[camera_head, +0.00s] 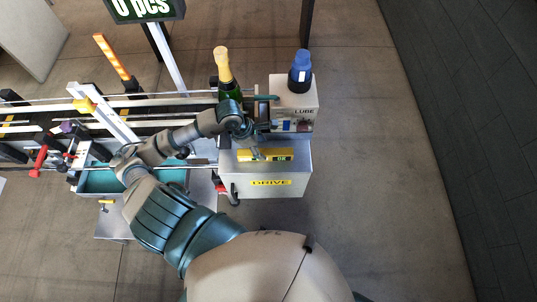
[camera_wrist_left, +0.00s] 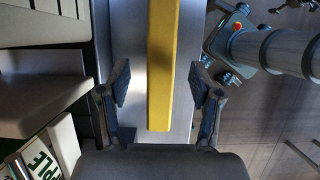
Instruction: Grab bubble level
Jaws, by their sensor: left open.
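The bubble level (camera_head: 276,154) is a yellow bar lying on top of the grey box labelled GRIVE. It also shows in the left wrist view (camera_wrist_left: 162,70) as a long yellow bar. My left gripper (camera_head: 257,152) is over the left end of the level in the head view. In the left wrist view my left gripper (camera_wrist_left: 160,88) is open, with one finger on each side of the bar and a gap on both sides. The wrist view does not make clear how high the fingers are above it. My right gripper is not in view.
The grey GRIVE box (camera_head: 262,190) has a white LUBE box (camera_head: 295,100) behind it, with a blue-capped bottle (camera_head: 300,72) on top. A gold-topped green bottle (camera_head: 224,66) stands at the conveyor (camera_head: 160,103). The floor to the right is clear.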

